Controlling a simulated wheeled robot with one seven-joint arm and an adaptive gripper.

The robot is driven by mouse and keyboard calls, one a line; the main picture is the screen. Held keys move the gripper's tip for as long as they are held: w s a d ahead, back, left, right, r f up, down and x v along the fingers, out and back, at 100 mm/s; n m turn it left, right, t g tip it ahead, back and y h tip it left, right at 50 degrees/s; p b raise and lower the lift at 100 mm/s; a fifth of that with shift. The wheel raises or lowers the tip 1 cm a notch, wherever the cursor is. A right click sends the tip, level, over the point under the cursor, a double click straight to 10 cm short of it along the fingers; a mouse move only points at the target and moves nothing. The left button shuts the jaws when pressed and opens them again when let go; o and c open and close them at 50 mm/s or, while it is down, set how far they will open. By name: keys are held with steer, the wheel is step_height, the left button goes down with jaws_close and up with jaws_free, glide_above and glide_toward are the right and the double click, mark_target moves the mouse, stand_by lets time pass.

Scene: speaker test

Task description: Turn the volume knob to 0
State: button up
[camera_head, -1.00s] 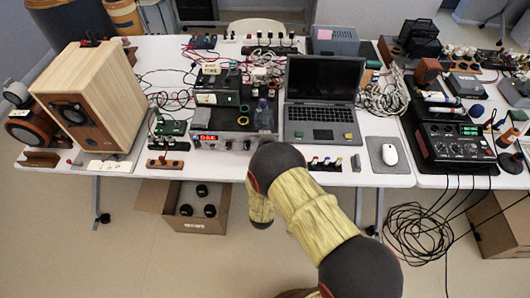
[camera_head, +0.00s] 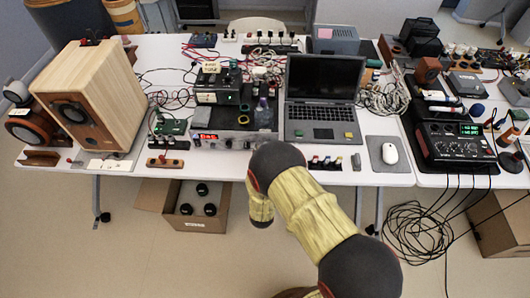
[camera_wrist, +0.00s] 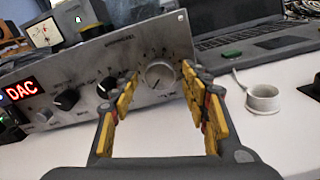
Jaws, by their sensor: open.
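The amplifier with its grey metal front and red "DAC" display stands at the table's front edge in the head view (camera_head: 222,145) and fills the left of the wrist view (camera_wrist: 128,62). Its large silver knob (camera_wrist: 159,75), apparently the volume knob, is at the right end of the panel, with scale marks around it. Its exact setting is too small to read. My gripper (camera_wrist: 160,86) is open, its yellow-and-black fingers on either side of the knob in the picture. I cannot tell whether they touch it. In the head view my arm hides the gripper.
Dark knobs (camera_wrist: 107,87) sit left of the silver one. A laptop (camera_head: 321,103) stands right of the amplifier. A small white ring-shaped object (camera_wrist: 263,99) lies right of my fingers.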

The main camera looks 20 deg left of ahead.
steer(key=v, duration=1.2)
stand_by(0.3)
